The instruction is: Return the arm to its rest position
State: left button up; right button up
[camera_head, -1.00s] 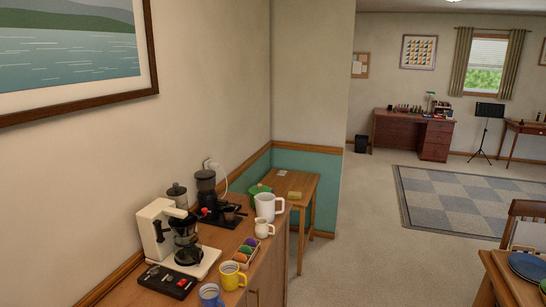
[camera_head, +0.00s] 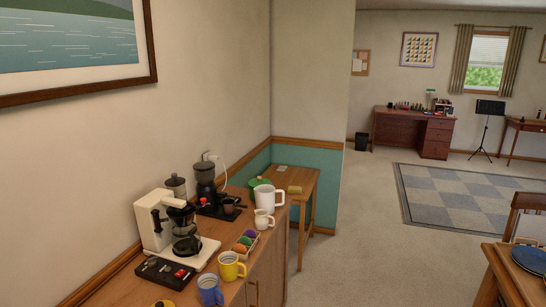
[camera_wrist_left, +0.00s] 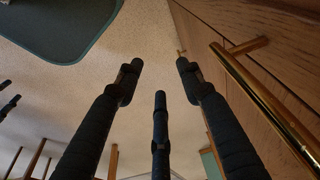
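Neither of my arms shows in the head view. In the left wrist view, the dark fingers of my left gripper (camera_wrist_left: 160,78) are spread apart with nothing between them, so it is open and empty. Its fingers are beside a wooden cabinet front (camera_wrist_left: 238,28) with a brass bar handle (camera_wrist_left: 262,98) close on the right; a gap shows between the fingers and the handle. My right gripper is not in view.
The wooden counter (camera_head: 125,289) in the head view holds a coffee maker (camera_head: 154,222), a yellow mug (camera_head: 231,266), a blue mug (camera_head: 210,290) and a white pitcher (camera_head: 268,199). A dining table (camera_head: 505,277) stands at right. Carpet between them is clear.

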pick_arm(q)
jog(key=s+a+f+b, duration=0.1)
jog(key=s+f+b, duration=0.1)
jog(key=s+f, duration=0.7)
jog(key=s+a+f+g+b, duration=0.1)
jog(key=s+a+f+b, duration=0.1)
jog(key=s+f, duration=0.7)
notch_tip(320, 180, down, 7)
jog(key=shift+s+a+r+b, duration=0.15)
jog(key=shift+s+b, duration=0.1)
jog(key=shift+b, duration=0.2)
jog(key=shift+c, duration=0.5)
